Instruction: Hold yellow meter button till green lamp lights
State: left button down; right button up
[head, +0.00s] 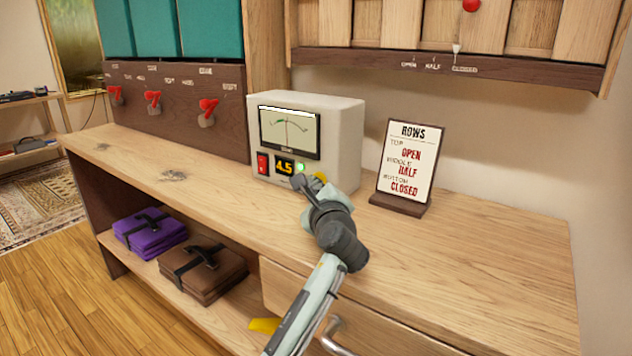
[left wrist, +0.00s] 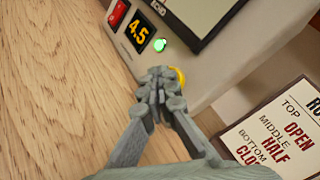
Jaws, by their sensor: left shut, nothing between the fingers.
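The white meter box (head: 345,130) stands on the wooden bench. Its front has a dial, a red switch (head: 262,163), an orange display reading 4.5 (head: 285,167) and a lamp lit green (head: 301,168). My right gripper is not in view.
A ROWS sign (head: 407,163) stands right of the meter. Red levers (head: 208,108) line the dark panel at left. Purple (head: 150,232) and brown (head: 203,268) folded bundles lie on the shelf below. The bench top left of the meter is clear.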

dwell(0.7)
pick_arm(q)
jog(key=shift+s+a+r+p, duration=0.15)
jog(key=shift+s+a+p, duration=0.2)
jog(key=shift+p, duration=0.3)
jog(key=shift+s+a+p, duration=0.2)
jog(key=shift+s+p, duration=0.1)
jog(key=shift+s, duration=0.1)
